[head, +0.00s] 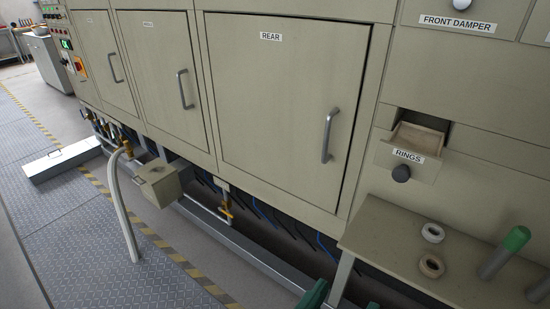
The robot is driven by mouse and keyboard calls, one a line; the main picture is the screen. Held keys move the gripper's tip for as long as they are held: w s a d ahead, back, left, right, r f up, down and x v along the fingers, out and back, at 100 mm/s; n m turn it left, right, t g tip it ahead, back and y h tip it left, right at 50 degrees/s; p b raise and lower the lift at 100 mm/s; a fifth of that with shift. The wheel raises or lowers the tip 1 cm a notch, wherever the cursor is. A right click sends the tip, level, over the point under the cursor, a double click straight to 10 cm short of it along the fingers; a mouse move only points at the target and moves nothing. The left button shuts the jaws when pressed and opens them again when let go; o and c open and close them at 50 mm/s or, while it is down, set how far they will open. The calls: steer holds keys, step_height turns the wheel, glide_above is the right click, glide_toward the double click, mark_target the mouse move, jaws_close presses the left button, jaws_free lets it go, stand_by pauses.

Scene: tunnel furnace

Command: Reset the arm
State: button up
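No part that I can make out as my gripper shows in the head view. Two small dark green pieces (315,294) poke in at the bottom edge, in front of the bench. They are cut off, and I cannot tell what they belong to.
The furnace front has a closed REAR door (270,110) and an open RINGS drawer (408,158). A bench (395,238) at right holds two rings (432,233) and a green-topped cylinder (503,252). A metal box (160,184) juts out low. Grated floor (95,240) lies open at left.

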steer(key=w+d+f+n+g+y+p, duration=0.3)
steer(key=d+f+g, duration=0.4)
steer(key=d+f, duration=0.8)
steer(key=s+d+f+n+g+y, duration=0.1)
steer(key=s+d+f+g+y, duration=0.1)
steer(key=s+f, duration=0.4)
steer(key=s+d+f+g+y+p, duration=0.1)
steer(key=s+d+f+g+y, duration=0.2)
steer(key=s+f, duration=0.4)
steer(key=shift+s+d+f+n+y+p, duration=0.2)
steer(key=shift+s+f+n+y+p, duration=0.15)
steer(key=shift+s+y, duration=0.45)
